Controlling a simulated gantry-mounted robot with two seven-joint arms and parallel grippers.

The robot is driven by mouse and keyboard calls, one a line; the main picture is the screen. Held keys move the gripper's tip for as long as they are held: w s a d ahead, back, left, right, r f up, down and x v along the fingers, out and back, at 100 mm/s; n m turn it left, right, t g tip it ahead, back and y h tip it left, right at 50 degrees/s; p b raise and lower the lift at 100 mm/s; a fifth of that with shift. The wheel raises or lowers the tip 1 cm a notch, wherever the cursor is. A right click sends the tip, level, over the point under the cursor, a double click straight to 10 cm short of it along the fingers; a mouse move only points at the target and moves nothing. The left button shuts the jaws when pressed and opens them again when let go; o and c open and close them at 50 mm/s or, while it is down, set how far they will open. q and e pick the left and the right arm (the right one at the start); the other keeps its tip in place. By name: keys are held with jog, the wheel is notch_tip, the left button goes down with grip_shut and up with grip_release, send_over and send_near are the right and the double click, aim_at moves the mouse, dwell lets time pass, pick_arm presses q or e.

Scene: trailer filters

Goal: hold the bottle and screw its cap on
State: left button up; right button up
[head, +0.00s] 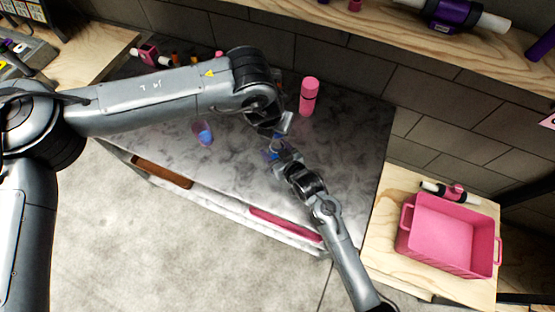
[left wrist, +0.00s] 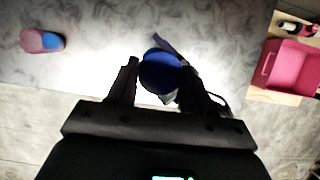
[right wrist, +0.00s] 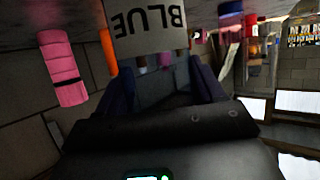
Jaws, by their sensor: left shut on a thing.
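My left gripper (left wrist: 150,82) is shut on a round blue cap (left wrist: 162,70), seen from above. In the head view my left gripper (head: 279,128) is over the counter. My right gripper (head: 280,153) comes in just below it from the lower right. In the right wrist view a bottle with a pale label reading BLUE (right wrist: 145,28), upside down there, stands in front of and between the right fingers (right wrist: 163,88). Whether those fingers press on it is unclear. The arms mostly hide the bottle in the head view, and contact between cap and bottle is hidden.
A pink bottle (head: 309,96) stands behind the grippers on the marbled counter (head: 345,150). A translucent pink and blue item (head: 203,132) is left of them. A pink crate (head: 450,235) sits on the wooden bench at right. A shelf (head: 440,45) runs behind.

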jog(key=c, duration=0.9)
pick_arm(q)
send_over(277, 142)
jog(key=s, duration=0.1)
jog(key=shift+a+f, duration=0.1)
jog(key=shift+f, duration=2.4)
jog(key=shift+f, duration=0.1)
jog(key=shift+f, duration=0.75)
jog(key=shift+f, duration=0.3)
jog(key=shift+f, duration=0.2)
